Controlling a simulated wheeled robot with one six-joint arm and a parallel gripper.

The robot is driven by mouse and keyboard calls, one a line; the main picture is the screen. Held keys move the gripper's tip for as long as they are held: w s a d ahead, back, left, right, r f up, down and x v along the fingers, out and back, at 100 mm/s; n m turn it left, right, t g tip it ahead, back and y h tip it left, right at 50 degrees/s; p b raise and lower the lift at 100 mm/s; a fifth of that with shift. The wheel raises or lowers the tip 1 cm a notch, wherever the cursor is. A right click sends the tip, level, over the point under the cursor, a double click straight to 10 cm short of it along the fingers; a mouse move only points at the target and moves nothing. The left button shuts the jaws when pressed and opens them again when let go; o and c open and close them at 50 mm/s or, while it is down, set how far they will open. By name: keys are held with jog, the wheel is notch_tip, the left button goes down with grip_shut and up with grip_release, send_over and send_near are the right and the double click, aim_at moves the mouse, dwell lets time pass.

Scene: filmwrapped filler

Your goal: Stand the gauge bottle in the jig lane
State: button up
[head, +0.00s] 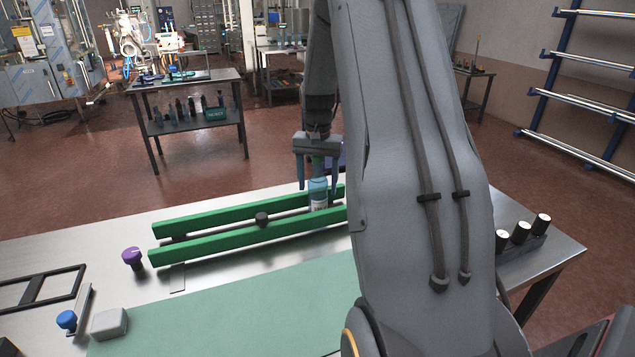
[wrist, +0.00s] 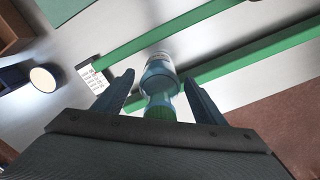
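The gauge bottle (head: 318,194) is a clear bluish bottle with a pale label and a green cap. It appears upright in the jig lane, between two long green rails (head: 215,241), near their right end. The front rail hides its foot in the head view. In the wrist view the bottle (wrist: 160,74) points away from me, its cap nearest my palm. My gripper (head: 317,184) is above it, fingers down on either side. In the wrist view my gripper (wrist: 160,80) is open, with visible gaps between both fingers and the bottle.
A dark knob (head: 262,219) sits midway along the lane. A purple knob (head: 132,257) stands at the rails' left end. A grey block (head: 109,323) and blue knob (head: 66,320) lie front left. The green mat (head: 240,307) is bare.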

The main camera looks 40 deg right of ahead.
notch_tip(320, 180, up, 11)
jog(key=b, duration=0.3)
jog(key=shift+r+b, duration=0.15)
jog(key=shift+b, duration=0.2)
jog(key=shift+r, duration=0.5)
jog(key=shift+a, duration=0.1)
jog(key=s+a+f+n, duration=0.3)
jog(key=a+f, duration=0.1)
jog(key=a, duration=0.5)
jog(key=s+a+f+n, duration=0.2)
jog(key=s+a+f, duration=0.15)
jog(key=a, duration=0.45)
jog(key=s+a+f+n+t, duration=0.1)
jog(key=s+a+f+n, duration=0.3)
jog(key=s+a, duration=0.6)
jog(key=shift+s+f+n, duration=0.3)
jog(key=shift+s+f, duration=0.65)
jog(key=shift+s, duration=0.2)
